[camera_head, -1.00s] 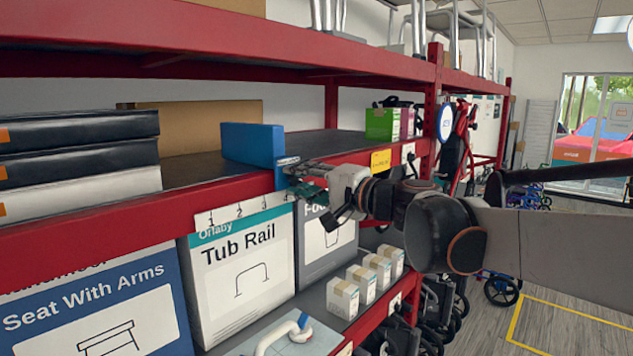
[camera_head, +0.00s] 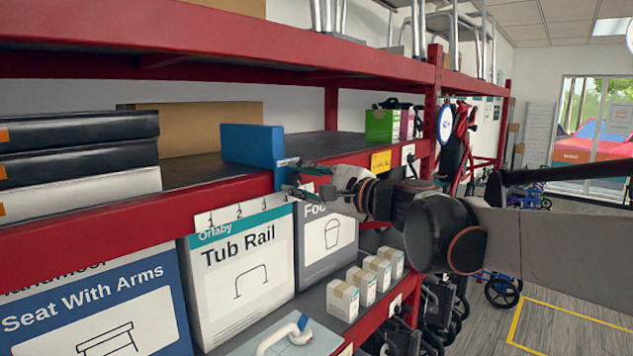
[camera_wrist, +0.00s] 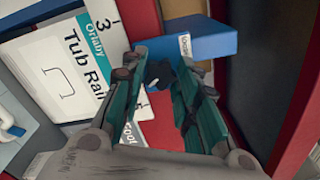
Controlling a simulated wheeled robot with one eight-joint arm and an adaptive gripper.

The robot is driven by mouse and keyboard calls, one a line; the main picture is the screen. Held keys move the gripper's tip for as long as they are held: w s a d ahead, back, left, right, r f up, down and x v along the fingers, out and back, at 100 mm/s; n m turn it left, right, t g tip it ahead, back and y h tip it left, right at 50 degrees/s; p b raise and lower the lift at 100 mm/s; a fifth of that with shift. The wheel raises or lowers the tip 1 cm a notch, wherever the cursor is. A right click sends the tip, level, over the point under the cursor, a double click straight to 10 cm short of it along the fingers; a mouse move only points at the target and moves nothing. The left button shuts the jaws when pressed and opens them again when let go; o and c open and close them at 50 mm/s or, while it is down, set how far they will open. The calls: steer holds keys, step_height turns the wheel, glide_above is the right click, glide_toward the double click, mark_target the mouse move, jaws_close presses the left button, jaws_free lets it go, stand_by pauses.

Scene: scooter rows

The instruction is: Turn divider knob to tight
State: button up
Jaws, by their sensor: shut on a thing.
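The blue divider (camera_head: 250,145) stands upright on the middle shelf, with a blue part reaching down over the red front edge. In the wrist view the divider (camera_wrist: 205,38) carries a small white label (camera_wrist: 185,45) whose wording is too small to read surely. The dark knob (camera_wrist: 158,74) is between my teal fingers, partly covered by them; in the head view it is hidden. My gripper (camera_head: 290,181) is at the divider's front, and its fingers (camera_wrist: 163,68) are shut on the knob. The knob's setting cannot be told.
Black and white boxes (camera_head: 80,150) lie left on the shelf; a green box (camera_head: 381,126) stands further right. Below are the Tub Rail box (camera_head: 240,270) and several small white cartons (camera_head: 343,300). A numbered strip (camera_head: 238,212) runs along the shelf edge. The aisle floor at right is open.

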stand_by(0.4)
steer(key=o, duration=1.1)
steer(key=shift+c, duration=0.2)
steer(key=v, duration=1.2)
steer(key=shift+f, duration=0.1)
